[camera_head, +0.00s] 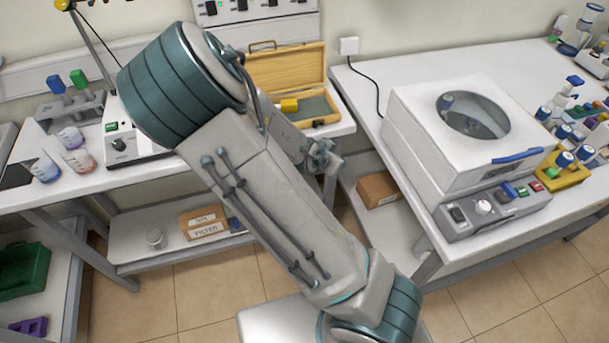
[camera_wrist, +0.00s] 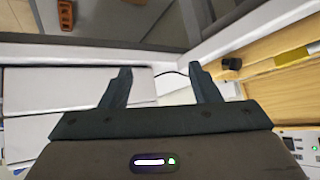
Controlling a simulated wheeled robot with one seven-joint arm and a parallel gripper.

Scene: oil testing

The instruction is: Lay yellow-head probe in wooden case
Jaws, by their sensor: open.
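The wooden case (camera_head: 290,62) stands open on the left bench in the head view, its lid tipped back against the wall. The yellow head of the probe (camera_head: 289,105) shows inside the case at its left; the rest of the probe is hidden behind my arm or too small to tell. In the wrist view the case edge (camera_wrist: 262,68) runs along the right, with a yellow part (camera_wrist: 314,47) at the picture's edge. My gripper (camera_head: 324,158) is just in front of the case and bench edge, partly hidden by my arm. In the wrist view its fingers (camera_wrist: 161,85) are apart with nothing between them.
A white centrifuge (camera_head: 455,135) stands on the right bench, with a yellow rack (camera_head: 565,168) beside it. A stirrer (camera_head: 122,140) and beakers (camera_head: 78,150) are on the left bench. Cardboard boxes (camera_head: 378,188) lie on lower shelves.

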